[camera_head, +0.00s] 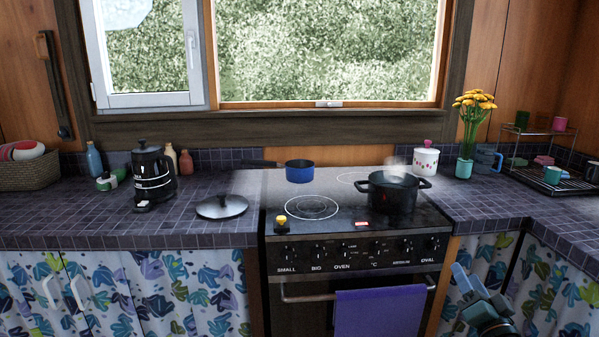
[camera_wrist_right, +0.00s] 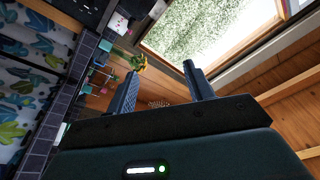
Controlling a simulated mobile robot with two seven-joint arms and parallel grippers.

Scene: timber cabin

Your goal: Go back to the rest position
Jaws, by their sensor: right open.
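My right gripper (camera_head: 476,284) shows at the lower right of the head view, in front of the patterned cabinet curtain beside the oven. In the right wrist view its two fingers (camera_wrist_right: 160,74) stand apart with nothing between them. Behind them are the wood wall and window, turned on their side. My left gripper is not in the head view. A steaming black pot (camera_head: 393,194) sits at the right of the stove (camera_head: 345,222), and a blue saucepan (camera_head: 299,172) sits at its back left.
Yellow flowers in a vase (camera_head: 465,167) and a dish rack (camera_head: 545,178) stand on the right. A purple towel (camera_head: 379,313) hangs on the oven handle. The space around the right gripper looks clear.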

